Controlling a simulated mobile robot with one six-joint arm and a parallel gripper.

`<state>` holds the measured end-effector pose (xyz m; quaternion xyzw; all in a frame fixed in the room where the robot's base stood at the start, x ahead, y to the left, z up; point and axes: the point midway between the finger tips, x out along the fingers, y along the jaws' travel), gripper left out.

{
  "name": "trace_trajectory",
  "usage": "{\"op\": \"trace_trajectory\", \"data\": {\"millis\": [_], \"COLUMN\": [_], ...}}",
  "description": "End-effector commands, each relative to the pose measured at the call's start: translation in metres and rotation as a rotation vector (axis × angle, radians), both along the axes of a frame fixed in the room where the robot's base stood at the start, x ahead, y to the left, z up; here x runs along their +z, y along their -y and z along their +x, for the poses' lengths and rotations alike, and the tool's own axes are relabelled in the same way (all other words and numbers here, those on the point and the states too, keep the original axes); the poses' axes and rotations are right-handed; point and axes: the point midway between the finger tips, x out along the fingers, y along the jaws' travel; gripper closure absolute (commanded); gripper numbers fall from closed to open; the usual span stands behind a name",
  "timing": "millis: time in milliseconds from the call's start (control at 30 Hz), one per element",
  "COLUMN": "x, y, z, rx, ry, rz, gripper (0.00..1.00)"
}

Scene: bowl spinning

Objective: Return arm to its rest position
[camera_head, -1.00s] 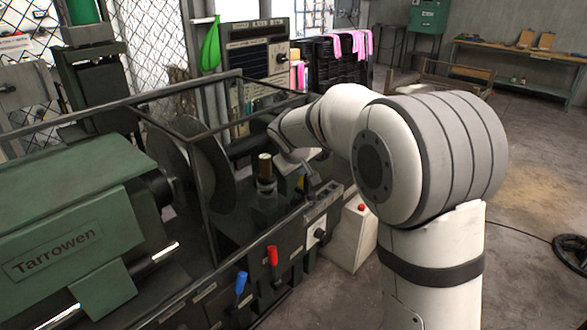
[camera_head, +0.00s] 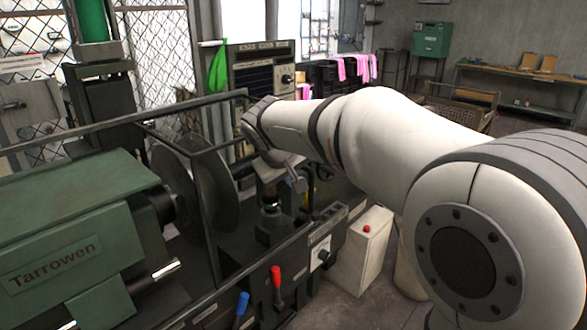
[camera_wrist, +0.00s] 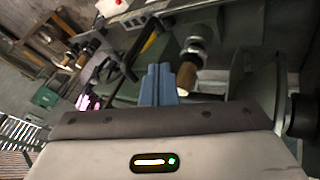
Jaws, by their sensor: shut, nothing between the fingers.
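My arm reaches from the lower right of the head view to the green spinning machine, marked "Tarrowen" (camera_head: 52,266). My gripper (camera_head: 297,181) is above the machine's front rail, small and partly turned away. In the wrist view, the blue fingers of my gripper (camera_wrist: 158,84) are together with nothing between them. A tool post with a brownish top (camera_wrist: 187,76) stands just beyond the fingers there, apart from them as far as I can tell. The large dark disc (camera_head: 213,188) of the machine is left of my gripper; it also shows at the right of the wrist view (camera_wrist: 264,88).
A dark rail frame (camera_head: 120,117) runs close to my wrist. A red lever (camera_head: 276,277) and a blue lever (camera_head: 242,303) stand up at the machine's front. A white box with a red button (camera_head: 362,252) stands below my forearm. Open floor lies behind my arm.

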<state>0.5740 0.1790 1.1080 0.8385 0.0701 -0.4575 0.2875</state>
Motion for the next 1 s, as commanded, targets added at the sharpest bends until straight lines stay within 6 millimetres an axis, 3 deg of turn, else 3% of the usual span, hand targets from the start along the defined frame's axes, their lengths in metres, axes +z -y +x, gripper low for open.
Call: {"op": "trace_trajectory", "data": {"millis": [167, 300, 400, 500, 600, 733, 1000], "x": [-0.005, -0.024, -0.042, -0.059, -0.072, -0.081, -0.083], "y": [0.068, 0.128, 0.155, 0.169, 0.175, 0.179, 0.179], "z": [-0.052, -0.126, -0.179, -0.222, -0.251, -0.268, -0.27], "rx": [-0.111, -0.241, -0.328, -0.398, -0.444, -0.475, -0.477], "ry": [-0.089, -0.192, -0.251, -0.295, -0.321, -0.337, -0.34], "rz": [0.06, 0.152, 0.224, 0.288, 0.333, 0.362, 0.365], "gripper": [1.0, 1.0, 1.0, 1.0, 1.0, 1.0, 1.0]}}
